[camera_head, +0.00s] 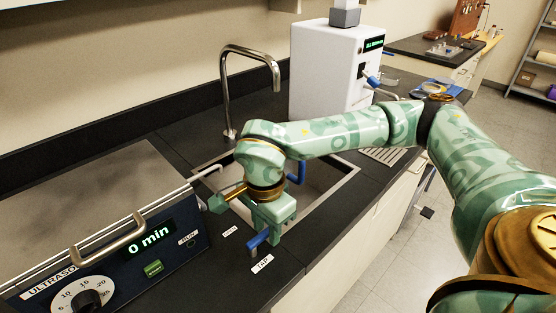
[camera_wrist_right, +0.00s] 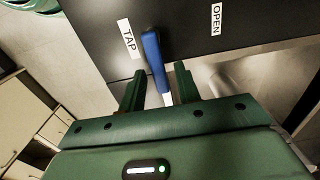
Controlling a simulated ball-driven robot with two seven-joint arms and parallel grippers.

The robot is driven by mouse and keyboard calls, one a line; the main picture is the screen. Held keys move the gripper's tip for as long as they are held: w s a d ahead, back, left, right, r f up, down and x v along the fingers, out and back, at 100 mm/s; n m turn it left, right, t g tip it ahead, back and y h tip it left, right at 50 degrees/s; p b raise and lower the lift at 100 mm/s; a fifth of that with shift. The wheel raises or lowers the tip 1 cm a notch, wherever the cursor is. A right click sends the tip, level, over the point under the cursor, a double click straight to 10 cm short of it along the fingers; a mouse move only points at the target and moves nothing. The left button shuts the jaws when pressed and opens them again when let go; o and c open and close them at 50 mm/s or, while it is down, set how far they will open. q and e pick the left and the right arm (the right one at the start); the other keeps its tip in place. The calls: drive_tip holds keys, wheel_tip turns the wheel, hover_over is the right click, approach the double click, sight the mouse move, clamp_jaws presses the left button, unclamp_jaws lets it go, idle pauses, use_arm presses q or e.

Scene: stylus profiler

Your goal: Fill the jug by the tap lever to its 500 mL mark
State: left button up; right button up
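My right gripper (camera_head: 266,230) points down over the front of the counter beside the sink. The blue tap lever (camera_head: 259,240) lies at its fingertips, next to the TAP label (camera_head: 263,263). The steel tap (camera_head: 252,52) arches over the sink (camera_head: 335,190). A blue handle-like part (camera_head: 296,172) shows by my arm; I cannot tell whether it belongs to the jug. No jug body or mark is visible. My left gripper is out of view.
An ultrasonic bath (camera_head: 100,235) reading 0 min stands at the left, close to my right gripper. A white dispenser (camera_head: 330,70) with a blue lever stands behind my arm. An OPEN label (camera_wrist_right: 215,19) lies right of the tap lever. My forearm crosses above the sink.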

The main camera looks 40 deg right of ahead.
clamp_jaws()
drive_tip(key=w+n, duration=0.1)
drive_tip(key=n, duration=0.2)
drive_tip(key=w+a+n, duration=0.1)
drive_tip(key=n, duration=0.2)
drive_tip(key=w+n, duration=0.1)
drive_tip(key=n, duration=0.2)
drive_tip(key=shift+a+n, duration=0.4)
drive_tip(key=shift+n, duration=0.5)
idle(5.8)
